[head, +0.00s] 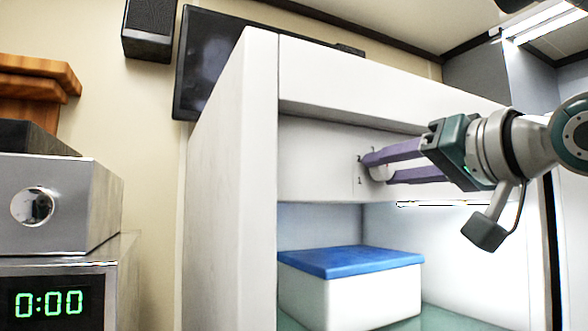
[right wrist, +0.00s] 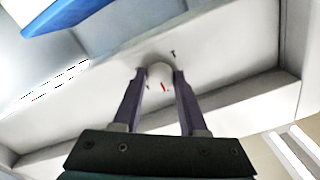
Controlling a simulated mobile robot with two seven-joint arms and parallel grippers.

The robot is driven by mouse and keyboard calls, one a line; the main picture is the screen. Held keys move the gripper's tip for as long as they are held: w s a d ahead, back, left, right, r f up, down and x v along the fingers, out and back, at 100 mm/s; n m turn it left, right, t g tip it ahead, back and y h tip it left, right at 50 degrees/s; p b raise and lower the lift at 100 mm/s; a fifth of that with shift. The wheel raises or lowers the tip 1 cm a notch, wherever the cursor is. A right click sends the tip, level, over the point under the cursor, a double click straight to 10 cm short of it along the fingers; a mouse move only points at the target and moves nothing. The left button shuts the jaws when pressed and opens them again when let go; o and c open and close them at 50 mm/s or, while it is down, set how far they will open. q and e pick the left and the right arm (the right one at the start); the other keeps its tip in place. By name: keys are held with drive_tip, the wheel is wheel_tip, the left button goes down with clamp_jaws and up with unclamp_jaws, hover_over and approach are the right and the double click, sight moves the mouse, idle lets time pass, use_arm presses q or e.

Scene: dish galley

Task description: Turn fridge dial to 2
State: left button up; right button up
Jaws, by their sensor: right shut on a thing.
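The fridge dial (head: 377,173) is a small round white knob on the white panel inside the open fridge. It also shows in the right wrist view (right wrist: 160,79), with a short red mark on its face. Small dark marks are printed around it, too small to read surely. My right gripper (right wrist: 159,73) has its two purple fingers on either side of the dial and is shut on it; in the head view it reaches in from the right. The fingers partly hide the dial and its marks, so I cannot tell its setting. My left gripper is not in view.
The white fridge body (head: 232,190) surrounds the panel. A white box with a blue lid (head: 350,261) stands below the panel inside. A metal appliance (head: 50,205) and a green 0:00 display (head: 48,304) are at the left. A dark screen (head: 215,65) hangs behind.

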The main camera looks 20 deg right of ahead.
clamp_jaws()
drive_tip(key=shift+n, duration=0.6)
drive_tip(key=n, duration=0.4)
drive_tip(key=shift+f+p, duration=0.1)
drive_tip(key=shift+p, duration=0.2)
drive_tip(key=n, duration=0.4)
drive_tip(key=shift+n, duration=1.2)
